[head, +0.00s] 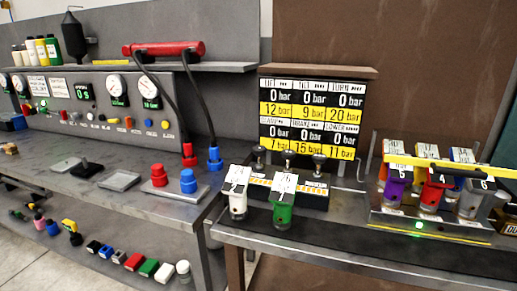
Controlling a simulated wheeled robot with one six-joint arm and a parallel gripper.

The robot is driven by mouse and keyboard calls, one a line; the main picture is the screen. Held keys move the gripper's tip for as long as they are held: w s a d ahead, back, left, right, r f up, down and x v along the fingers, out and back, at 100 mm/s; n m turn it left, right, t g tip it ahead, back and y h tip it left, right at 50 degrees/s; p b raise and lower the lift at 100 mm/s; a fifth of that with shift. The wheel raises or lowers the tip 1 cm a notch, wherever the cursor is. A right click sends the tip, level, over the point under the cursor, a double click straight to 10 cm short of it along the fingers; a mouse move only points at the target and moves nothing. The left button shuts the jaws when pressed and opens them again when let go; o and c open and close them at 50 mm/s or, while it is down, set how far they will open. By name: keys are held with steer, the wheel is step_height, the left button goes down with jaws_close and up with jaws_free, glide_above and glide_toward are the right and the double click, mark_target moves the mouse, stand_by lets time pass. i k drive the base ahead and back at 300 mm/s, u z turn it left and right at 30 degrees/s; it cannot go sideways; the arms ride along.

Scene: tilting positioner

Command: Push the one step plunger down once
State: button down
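Three dark plungers with round knobs stand in a row on a low black box (312,199) with a yellow label strip: a left plunger (258,153), a middle plunger (288,157) and a right plunger (319,160). All look upright. I cannot read which is the one step plunger. My gripper is not in view.
A white-capped cylinder (238,203) and a green cylinder (282,216), both carrying white cards, stand in front of the box. At right, a rack (430,231) holds several coloured cylinders under a yellow bar (450,166). A gauge panel (85,100) and red and blue connectors stand left.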

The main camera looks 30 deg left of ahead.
mark_target(258, 150)
steer(key=k, duration=0.6)
steer(key=u, duration=0.75)
steer(key=i, duration=1.3)
steer(key=u, duration=0.7)
steer(key=i, duration=0.35)
